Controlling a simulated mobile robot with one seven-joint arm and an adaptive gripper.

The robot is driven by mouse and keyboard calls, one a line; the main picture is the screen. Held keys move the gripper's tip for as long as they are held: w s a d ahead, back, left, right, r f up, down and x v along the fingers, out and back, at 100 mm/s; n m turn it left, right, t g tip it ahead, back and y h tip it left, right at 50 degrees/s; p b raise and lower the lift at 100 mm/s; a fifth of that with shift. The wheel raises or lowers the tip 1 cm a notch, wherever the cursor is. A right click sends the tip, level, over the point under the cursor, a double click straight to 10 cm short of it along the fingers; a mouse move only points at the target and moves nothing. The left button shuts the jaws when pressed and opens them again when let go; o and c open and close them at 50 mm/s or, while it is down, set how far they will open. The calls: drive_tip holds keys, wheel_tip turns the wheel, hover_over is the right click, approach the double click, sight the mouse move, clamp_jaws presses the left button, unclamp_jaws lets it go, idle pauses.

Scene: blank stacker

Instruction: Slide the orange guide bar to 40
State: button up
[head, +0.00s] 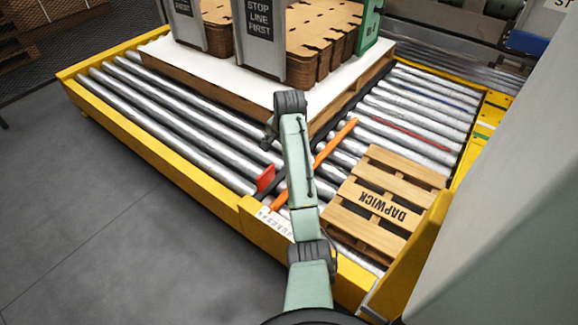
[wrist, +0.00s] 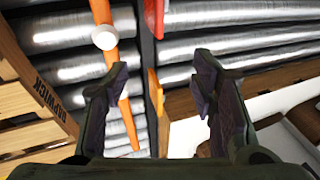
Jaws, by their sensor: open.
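The orange guide bar (head: 335,141) lies diagonally across the rollers, from near the pallet stack to the yellow front rail. My arm hides its middle. In the wrist view the bar (wrist: 102,12) runs down behind my left finger, with a white round knob (wrist: 105,37) on it. A numbered scale (head: 275,222) is on the front rail; its figures are too small to read. My gripper (wrist: 162,75) is open, with a narrow orange piece (wrist: 155,92) showing between the fingers in the picture. I cannot tell whether either finger touches the bar.
A wooden pallet marked DAPWICK (head: 385,195) lies right of the bar. A red paddle (head: 265,178) stands left of it and also shows in the wrist view (wrist: 153,16). A loaded pallet with a white sheet (head: 215,68) stands behind. Yellow rails (head: 165,165) edge the conveyor.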

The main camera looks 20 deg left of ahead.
drive_tip(key=s+d+f+m+g, duration=0.2)
drive_tip(key=d+f, duration=0.2)
drive_tip(key=d, duration=0.2)
drive_tip(key=shift+h, duration=0.4)
drive_tip(key=f, duration=0.3)
drive_tip(key=w+a+f, duration=0.1)
drive_tip(key=f, duration=0.2)
drive_tip(key=a+f, duration=0.1)
drive_tip(key=f, duration=0.2)
drive_tip(key=shift+w+f, duration=0.15)
drive_tip(key=shift+f, duration=0.25)
clamp_jaws()
